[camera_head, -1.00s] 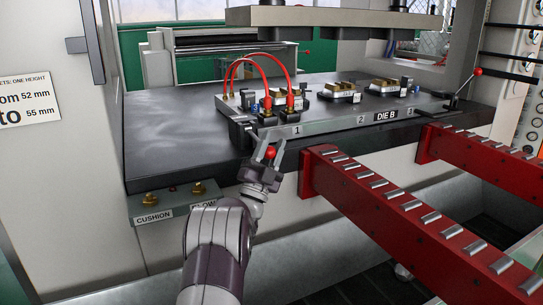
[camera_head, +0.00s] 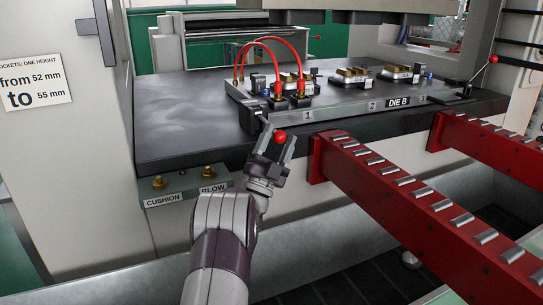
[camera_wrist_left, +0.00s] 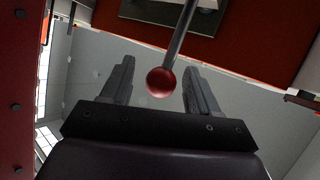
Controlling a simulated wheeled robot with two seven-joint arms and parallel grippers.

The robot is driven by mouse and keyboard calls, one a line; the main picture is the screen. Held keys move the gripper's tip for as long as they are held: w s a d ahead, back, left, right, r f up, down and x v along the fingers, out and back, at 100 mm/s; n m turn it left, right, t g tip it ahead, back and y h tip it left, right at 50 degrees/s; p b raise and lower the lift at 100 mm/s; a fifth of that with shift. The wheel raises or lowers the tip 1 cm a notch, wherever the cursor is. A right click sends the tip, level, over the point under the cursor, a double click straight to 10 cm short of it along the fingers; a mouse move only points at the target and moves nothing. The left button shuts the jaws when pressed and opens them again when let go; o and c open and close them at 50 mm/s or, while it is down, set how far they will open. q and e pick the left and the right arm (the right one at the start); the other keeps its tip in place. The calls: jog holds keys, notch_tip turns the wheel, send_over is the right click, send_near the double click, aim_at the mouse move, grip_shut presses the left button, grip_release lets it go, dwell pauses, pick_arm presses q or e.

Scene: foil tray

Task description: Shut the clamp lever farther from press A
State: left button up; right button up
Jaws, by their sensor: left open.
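A clamp lever with a red ball knob (camera_head: 280,137) stands out from the near left corner of the die labelled DIE B (camera_head: 345,115). My left gripper (camera_head: 278,142) is open, with a finger on each side of this knob. In the left wrist view the red knob (camera_wrist_left: 161,82) lies between the two open fingers (camera_wrist_left: 161,85), with visible gaps to both, and its rod runs up. A second clamp lever with a red knob (camera_head: 493,59) slants upward at the die's right end. No press A label is visible. My right gripper is out of view.
Two red roller rails (camera_head: 420,215) reach toward the bed from the lower right, one close right of my left gripper. The dark press bed (camera_head: 185,120) is bare left of the die. Red hoses (camera_head: 268,48) arch over the die's left part.

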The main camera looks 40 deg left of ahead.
pick_arm(q)
jog(key=v, duration=1)
jog(key=shift+s, duration=0.2)
jog(key=shift+f, duration=0.2)
